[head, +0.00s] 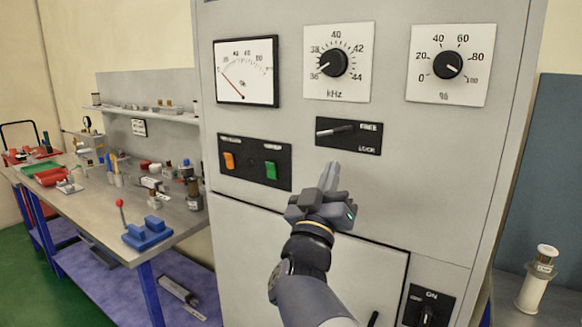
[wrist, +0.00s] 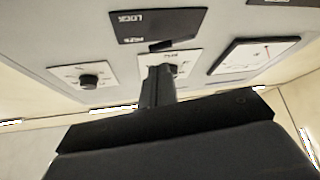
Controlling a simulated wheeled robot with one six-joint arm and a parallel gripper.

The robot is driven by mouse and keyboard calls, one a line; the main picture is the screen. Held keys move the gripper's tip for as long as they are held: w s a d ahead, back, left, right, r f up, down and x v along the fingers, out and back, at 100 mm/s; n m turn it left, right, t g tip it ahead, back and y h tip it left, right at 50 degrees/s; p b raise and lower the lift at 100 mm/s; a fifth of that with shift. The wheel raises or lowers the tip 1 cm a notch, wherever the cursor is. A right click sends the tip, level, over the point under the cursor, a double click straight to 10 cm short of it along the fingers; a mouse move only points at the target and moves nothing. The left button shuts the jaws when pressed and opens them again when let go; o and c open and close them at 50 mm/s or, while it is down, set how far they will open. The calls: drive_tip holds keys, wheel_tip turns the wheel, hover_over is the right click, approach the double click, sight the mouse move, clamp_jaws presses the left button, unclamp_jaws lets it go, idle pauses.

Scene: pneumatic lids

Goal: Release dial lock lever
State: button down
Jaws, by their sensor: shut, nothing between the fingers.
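The lock lever (head: 334,131) is a short bar on a black plate (head: 350,146) marked FREE above and LOCK below. In the head view it lies nearly level, beside the FREE mark. My gripper (head: 332,170) is shut and empty, its fingertips just below the plate in the picture. I cannot tell how far they are from the panel. In the wrist view the plate (wrist: 160,20) appears upside down, and the shut fingers (wrist: 157,78) partly cover the kHz dial. The kHz dial (head: 333,63) and the % dial (head: 447,65) sit above the plate in the head view.
A needle meter (head: 246,71) and a switch plate with orange and green rockers (head: 249,162) are on the same grey cabinet. An ON knob (head: 427,306) is lower right. A cluttered workbench (head: 190,222) stands left, and a white spool (head: 537,278) stands right.

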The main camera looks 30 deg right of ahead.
drive_tip(key=b+v, duration=0.1)
drive_tip(key=v, duration=0.4)
drive_tip(key=shift+s+a+f, duration=0.15)
drive_tip(key=shift+a, duration=0.25)
drive_tip(key=shift+d, duration=0.1)
